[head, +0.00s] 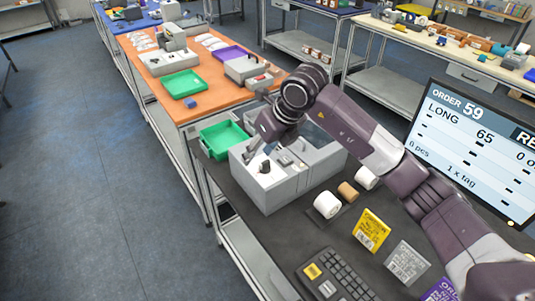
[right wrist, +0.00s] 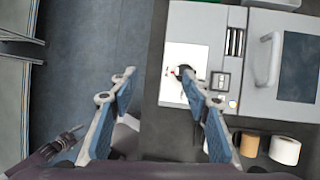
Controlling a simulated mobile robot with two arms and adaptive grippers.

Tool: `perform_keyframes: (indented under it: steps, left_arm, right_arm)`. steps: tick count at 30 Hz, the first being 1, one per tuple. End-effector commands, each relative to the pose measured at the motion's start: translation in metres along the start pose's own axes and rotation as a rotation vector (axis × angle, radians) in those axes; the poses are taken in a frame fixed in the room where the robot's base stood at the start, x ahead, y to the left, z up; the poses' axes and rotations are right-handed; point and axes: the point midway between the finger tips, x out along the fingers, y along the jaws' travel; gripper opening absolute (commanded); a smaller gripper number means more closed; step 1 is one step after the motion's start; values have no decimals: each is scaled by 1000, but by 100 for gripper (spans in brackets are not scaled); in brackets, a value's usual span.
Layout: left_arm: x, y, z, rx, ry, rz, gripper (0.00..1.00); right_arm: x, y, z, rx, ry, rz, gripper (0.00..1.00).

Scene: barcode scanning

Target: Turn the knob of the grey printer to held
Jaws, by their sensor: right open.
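The grey printer (head: 290,185) stands on the dark table, and its top fills the upper right of the right wrist view (right wrist: 202,98). A small black knob (right wrist: 181,72) with a red mark beside it sits on the printer's white panel (right wrist: 190,57); it also shows in the head view (head: 265,167). My right gripper (right wrist: 158,78) is open and empty, reaching over the printer's near left side. In the wrist view the knob lies by the right fingertip, not centred between the fingers; whether they touch I cannot tell. My left gripper does not show in the head view.
Label rolls (head: 327,205) stand beside the printer. A green tray (head: 222,138) lies behind it. A keyboard (head: 337,275), a yellow card (head: 371,231) and a grey card (head: 407,262) are nearer. An order screen (head: 470,150) stands right. Open floor lies left.

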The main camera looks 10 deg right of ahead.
Motion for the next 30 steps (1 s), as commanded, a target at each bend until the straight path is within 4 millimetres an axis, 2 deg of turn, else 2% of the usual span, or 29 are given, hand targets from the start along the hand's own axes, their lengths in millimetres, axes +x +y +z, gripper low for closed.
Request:
perform_keyframes:
  steps: [1, 3, 6, 21, 30]
  left_arm:
    - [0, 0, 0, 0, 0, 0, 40]
    - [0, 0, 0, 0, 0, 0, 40]
    - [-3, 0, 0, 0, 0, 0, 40]
    - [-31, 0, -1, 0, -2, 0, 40]
    - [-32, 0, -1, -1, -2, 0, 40]
  right_arm:
    - [-5, -15, -1, 6, 20, -50, 44]
    - [-9, -28, -3, 13, 40, -94, 44]
    - [-8, -36, -6, 19, 56, -121, 44]
    - [59, -43, -9, 19, 57, -120, 44]
    - [66, -45, -10, 18, 54, -121, 44]
